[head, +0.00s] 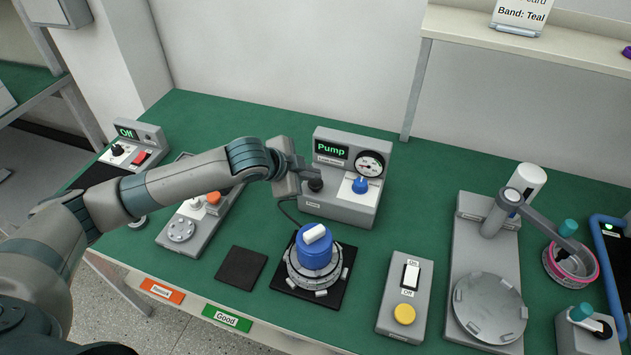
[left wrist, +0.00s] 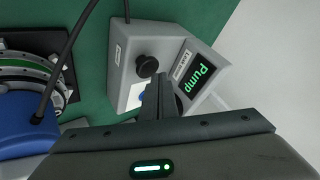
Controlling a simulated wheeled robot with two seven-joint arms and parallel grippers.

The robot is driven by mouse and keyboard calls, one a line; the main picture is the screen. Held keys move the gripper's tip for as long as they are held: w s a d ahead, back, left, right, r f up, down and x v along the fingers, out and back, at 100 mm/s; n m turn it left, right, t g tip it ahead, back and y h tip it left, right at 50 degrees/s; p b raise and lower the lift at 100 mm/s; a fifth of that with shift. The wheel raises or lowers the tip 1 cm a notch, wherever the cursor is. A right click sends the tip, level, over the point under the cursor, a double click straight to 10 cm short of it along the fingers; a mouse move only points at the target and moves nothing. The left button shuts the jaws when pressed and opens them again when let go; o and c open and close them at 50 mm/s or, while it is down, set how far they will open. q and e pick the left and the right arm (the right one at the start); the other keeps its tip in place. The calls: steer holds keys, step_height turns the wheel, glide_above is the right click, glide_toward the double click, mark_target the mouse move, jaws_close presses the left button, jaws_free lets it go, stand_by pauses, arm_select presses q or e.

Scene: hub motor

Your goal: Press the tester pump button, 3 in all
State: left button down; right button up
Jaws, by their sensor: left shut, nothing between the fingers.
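The tester (head: 345,205) is a grey box with a sloped top at the back middle of the bench. Its display (head: 331,149) reads "Pump" in green, beside a round gauge (head: 370,163) and above a blue knob (head: 360,186). A black round button (head: 316,185) is on its left part; it also shows in the left wrist view (left wrist: 148,66). My left gripper (head: 302,168) is shut and empty, close to the button. In the left wrist view its fingers (left wrist: 160,80) point towards the tester, just beside the button; I cannot tell whether they touch it.
A blue-capped hub motor (head: 315,254) on a black mat stands in front of the tester, with a dark cable nearby. A switch box (head: 404,300) is at front right and a press fixture (head: 487,275) further right. A dark pad (head: 241,268) lies left of the motor.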

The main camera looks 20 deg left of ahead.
mark_target(312, 185)
arm_select(q)
steer(key=shift+f, duration=0.2)
stand_by(0.4)
steer(key=shift+f+b, duration=0.3)
steer(key=shift+f, duration=0.75)
stand_by(0.9)
steer(key=shift+r, duration=0.1)
steer(key=shift+r+p, duration=1.35)
steer(key=shift+p, duration=0.15)
step_height(312, 185, up, 5)
steer(key=p, duration=0.5)
stand_by(2.5)
